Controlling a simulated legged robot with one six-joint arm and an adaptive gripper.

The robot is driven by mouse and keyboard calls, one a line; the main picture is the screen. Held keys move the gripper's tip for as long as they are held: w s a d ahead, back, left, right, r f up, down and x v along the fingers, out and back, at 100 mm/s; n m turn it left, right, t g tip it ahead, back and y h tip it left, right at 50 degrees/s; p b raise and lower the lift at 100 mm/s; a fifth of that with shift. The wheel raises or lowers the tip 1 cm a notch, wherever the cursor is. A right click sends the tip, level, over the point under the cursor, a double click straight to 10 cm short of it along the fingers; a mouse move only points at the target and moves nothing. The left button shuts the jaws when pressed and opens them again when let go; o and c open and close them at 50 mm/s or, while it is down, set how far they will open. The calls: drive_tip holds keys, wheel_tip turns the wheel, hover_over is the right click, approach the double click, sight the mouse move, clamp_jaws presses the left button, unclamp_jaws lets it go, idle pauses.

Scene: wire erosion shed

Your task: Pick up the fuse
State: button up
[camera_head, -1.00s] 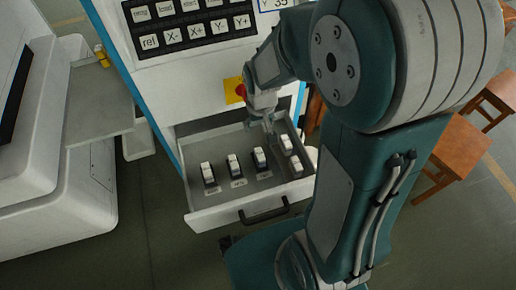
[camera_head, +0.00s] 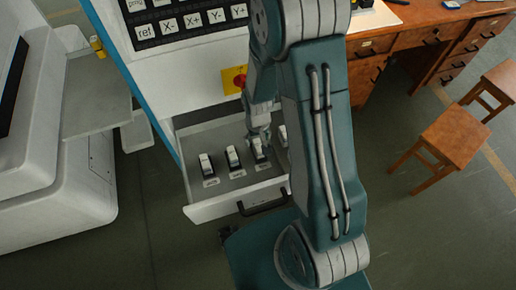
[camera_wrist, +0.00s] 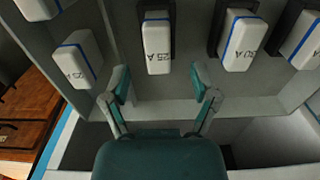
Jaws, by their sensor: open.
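Several white fuses with a blue stripe stand in the open drawer (camera_head: 225,207). In the wrist view one fuse marked 25 A (camera_wrist: 157,45) is in a black holder, just beyond and between my fingertips. Another, apparently marked 25 A (camera_wrist: 78,62), is to its left, and one marked 20 A (camera_wrist: 243,40) to its right. My gripper (camera_wrist: 161,88) is open and empty, with its fingers apart. In the head view my gripper (camera_head: 259,136) is low over the drawer, at the third fuse from the left (camera_head: 258,152). My arm hides the drawer's right part.
The drawer belongs to a white machine with a key panel (camera_head: 185,20) and a red button on yellow (camera_head: 238,80). A wooden desk (camera_head: 400,45) and stools (camera_head: 445,140) stand at right. A white machine (camera_head: 45,170) stands at left.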

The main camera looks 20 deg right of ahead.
sight(258, 145)
drive_tip(key=shift+f, duration=2)
clamp_jaws()
drive_tip(key=shift+r, duration=0.1)
